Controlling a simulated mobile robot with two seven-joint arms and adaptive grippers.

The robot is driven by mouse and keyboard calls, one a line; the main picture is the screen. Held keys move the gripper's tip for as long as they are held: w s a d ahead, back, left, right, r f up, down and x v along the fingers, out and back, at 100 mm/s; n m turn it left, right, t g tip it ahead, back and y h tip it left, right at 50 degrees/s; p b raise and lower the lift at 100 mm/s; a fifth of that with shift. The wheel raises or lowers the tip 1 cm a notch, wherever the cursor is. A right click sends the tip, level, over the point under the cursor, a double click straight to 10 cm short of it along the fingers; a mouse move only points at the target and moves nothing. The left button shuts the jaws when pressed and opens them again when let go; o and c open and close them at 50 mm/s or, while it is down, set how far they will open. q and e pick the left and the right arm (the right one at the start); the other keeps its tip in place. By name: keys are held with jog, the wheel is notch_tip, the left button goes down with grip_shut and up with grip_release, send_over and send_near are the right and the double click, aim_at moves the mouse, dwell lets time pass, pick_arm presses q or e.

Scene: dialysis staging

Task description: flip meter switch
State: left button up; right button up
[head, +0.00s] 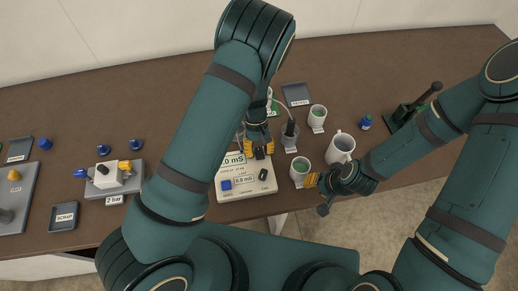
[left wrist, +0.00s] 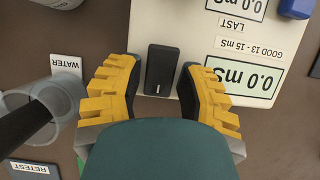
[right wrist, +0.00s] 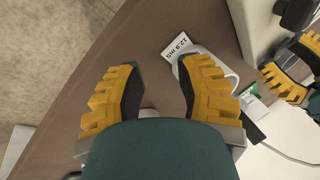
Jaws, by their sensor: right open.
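The pale meter (head: 240,192) stands on the brown bench in the head view, with a main display (left wrist: 240,80) reading 0.0 mS. Its black switch (left wrist: 162,70) shows in the left wrist view between the fingers of my left gripper (left wrist: 158,64). The left gripper is open, with a finger on either side of the switch; I cannot tell whether they touch it. The head view shows my left gripper (head: 258,151) at the meter's far right corner. My right gripper (right wrist: 158,68) is open and empty beside a white cup (right wrist: 232,68), right of the meter.
A conductivity probe (head: 290,128) stands in a holder near a WATER label (left wrist: 66,68). A grey tray with valve (head: 112,190) lies left. The bench's near edge is close.

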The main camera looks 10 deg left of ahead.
pick_arm(q)
grip_shut()
jog(key=shift+s+d+t+y+b, duration=0.15)
jog(key=shift+t+y, duration=0.15)
jog(key=shift+t, duration=0.35)
jog(key=shift+s+a+t+y+b, duration=0.1)
jog(key=shift+t+y+b, duration=0.15)
jog(key=shift+t, duration=0.45)
jog(key=shift+s+d+t+y+b, duration=0.15)
jog(key=shift+t+y, duration=0.2)
jog(key=shift+t, duration=0.3)
jog(key=shift+a, duration=0.1)
jog(key=shift+o, duration=1.6)
grip_release()
jog(key=shift+w, duration=0.1)
